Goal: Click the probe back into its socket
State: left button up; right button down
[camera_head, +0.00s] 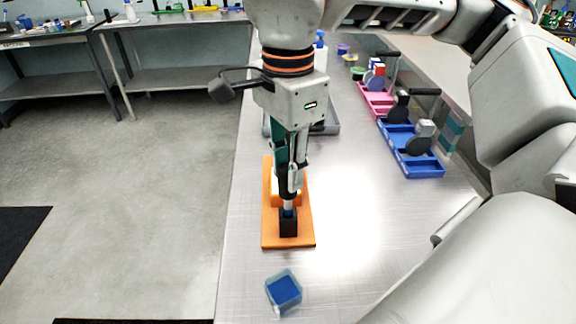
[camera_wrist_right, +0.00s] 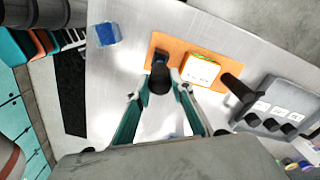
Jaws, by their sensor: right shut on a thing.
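My right gripper (camera_head: 290,178) points down above the orange base (camera_head: 305,237) and is shut on the dark probe (camera_head: 287,193). In the right wrist view, the gripper (camera_wrist_right: 162,88) has the probe's black end (camera_wrist_right: 159,78) between its fingertips. The probe looks upright, with a pale lower part just over the black socket block (camera_head: 289,226). The socket has a blue patch at its top. I cannot tell whether the probe's tip is inside the socket or just above it. In the right wrist view the probe hides most of the socket. My left gripper is not in view.
An orange block with a white labelled face (camera_wrist_right: 201,71) stands on the base. A blue-topped box (camera_head: 284,290) lies at the near table edge. A grey holder with dark knobs (camera_wrist_right: 277,108) stands behind. Blue trays (camera_head: 425,170) and a pink tray (camera_head: 373,104) line the right side.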

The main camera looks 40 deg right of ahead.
jog(key=shift+f+b, duration=1.6)
jog(key=shift+f, duration=1.1)
dwell(1.8)
jog(key=c, duration=1.7)
grip_release()
jog(key=o, duration=0.6)
